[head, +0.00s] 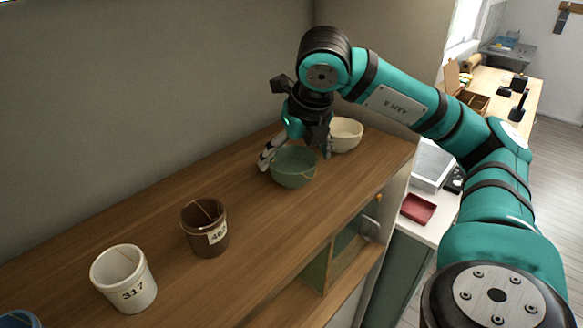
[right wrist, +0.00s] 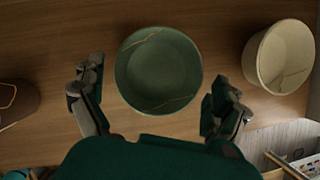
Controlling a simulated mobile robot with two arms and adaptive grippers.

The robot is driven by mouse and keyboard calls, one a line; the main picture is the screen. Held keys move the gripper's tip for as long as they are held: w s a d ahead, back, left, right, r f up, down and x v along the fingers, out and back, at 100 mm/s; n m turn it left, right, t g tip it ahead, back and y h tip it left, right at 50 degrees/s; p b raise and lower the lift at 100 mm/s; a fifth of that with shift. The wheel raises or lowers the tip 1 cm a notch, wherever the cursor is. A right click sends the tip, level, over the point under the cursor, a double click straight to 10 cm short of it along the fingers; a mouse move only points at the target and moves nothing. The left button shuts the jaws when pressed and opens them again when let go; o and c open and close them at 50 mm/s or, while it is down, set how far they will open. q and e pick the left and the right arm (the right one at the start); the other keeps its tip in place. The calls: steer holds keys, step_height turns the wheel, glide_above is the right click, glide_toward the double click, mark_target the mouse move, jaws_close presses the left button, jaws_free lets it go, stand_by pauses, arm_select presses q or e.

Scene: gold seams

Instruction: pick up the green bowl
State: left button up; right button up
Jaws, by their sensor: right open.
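The green bowl (head: 293,172) stands upright on the wooden shelf top, with gold seams on it. It also shows in the right wrist view (right wrist: 158,72), centred ahead of the fingers, empty inside. My right gripper (head: 296,158) is open above the bowl, with one finger on each side of its rim. In the right wrist view my right gripper (right wrist: 160,108) has its fingers left and right of the bowl's near part, with gaps between fingers and bowl. My left gripper is not in view.
A cream bowl (head: 345,135) stands close behind and right of the green bowl. A brown cup (head: 206,236) marked with a label and a white cup (head: 126,283) marked 317 stand to the left. A blue vessel (head: 18,319) is at the lower left corner. A wall runs behind the wooden top (head: 105,238).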

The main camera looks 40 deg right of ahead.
mark_target(293, 170)
steer(key=shift+x, duration=1.1)
steer(key=c, duration=1.1)
steer(key=shift+o, duration=0.2)
